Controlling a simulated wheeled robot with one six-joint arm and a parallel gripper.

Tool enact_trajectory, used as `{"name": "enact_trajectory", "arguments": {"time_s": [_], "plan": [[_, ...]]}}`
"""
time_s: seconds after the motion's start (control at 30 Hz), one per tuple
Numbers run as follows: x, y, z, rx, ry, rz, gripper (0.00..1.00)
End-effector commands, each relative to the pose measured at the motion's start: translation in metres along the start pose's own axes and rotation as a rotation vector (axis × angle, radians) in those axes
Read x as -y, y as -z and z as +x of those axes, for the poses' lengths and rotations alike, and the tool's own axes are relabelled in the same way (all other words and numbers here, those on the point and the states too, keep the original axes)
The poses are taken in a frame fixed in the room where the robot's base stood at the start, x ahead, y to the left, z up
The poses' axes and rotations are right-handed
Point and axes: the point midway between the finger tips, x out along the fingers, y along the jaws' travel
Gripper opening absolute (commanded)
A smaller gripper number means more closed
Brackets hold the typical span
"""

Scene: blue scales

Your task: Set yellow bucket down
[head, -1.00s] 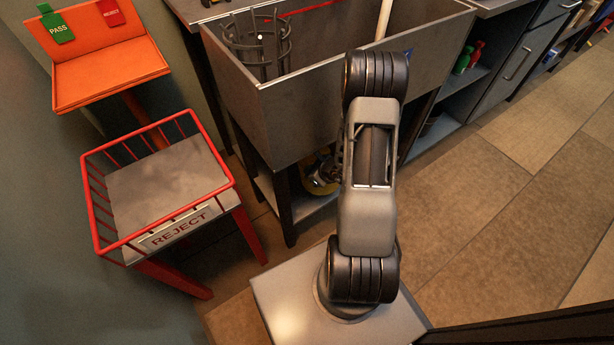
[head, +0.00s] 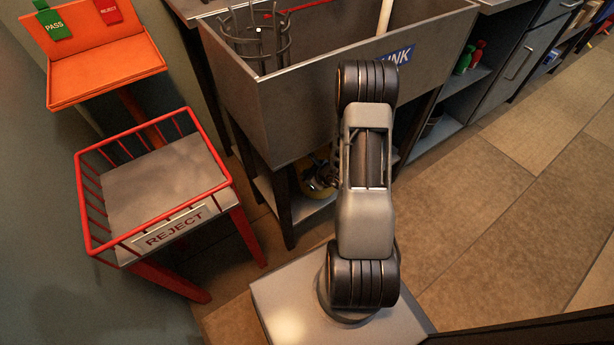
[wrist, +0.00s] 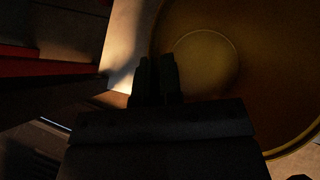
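The yellow bucket (wrist: 260,75) fills the right of the dark wrist view, seen from above into its round inside. My gripper (wrist: 157,68) is at the bucket's left rim, with its two fingers close together on that rim. In the head view a small part of the bucket (head: 311,188) shows low under the sink, beside the lower shelf. My arm hides the rest of it and most of the gripper there. I cannot tell whether the bucket's base touches the shelf.
The grey sink (head: 300,115) stands above on dark legs, with a wire rack (head: 258,38) inside. A red-railed REJECT stand (head: 150,190) is at the left, with an orange PASS/REJECT stand (head: 105,75) behind it. Tiled floor (head: 500,200) is clear at the right.

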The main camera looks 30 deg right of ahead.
Motion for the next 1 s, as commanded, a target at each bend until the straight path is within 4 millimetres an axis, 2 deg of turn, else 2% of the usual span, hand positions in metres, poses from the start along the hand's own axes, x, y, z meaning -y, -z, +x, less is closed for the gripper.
{"name": "enact_trajectory", "arguments": {"time_s": [0.03, 0.2, 0.53, 0.8, 1.0], "plan": [[0.000, 0.000, 0.000, 0.000, 0.000, 0.000, 0.11], [0.000, 0.000, 0.000, 0.000, 0.000, 0.000, 0.27], [0.001, -0.004, -0.005, 0.000, 0.000, 0.000, 0.27], [0.002, -0.005, -0.047, 0.000, 0.003, 0.002, 0.27], [0.001, -0.004, -0.070, 0.001, 0.002, 0.002, 0.27]]}}
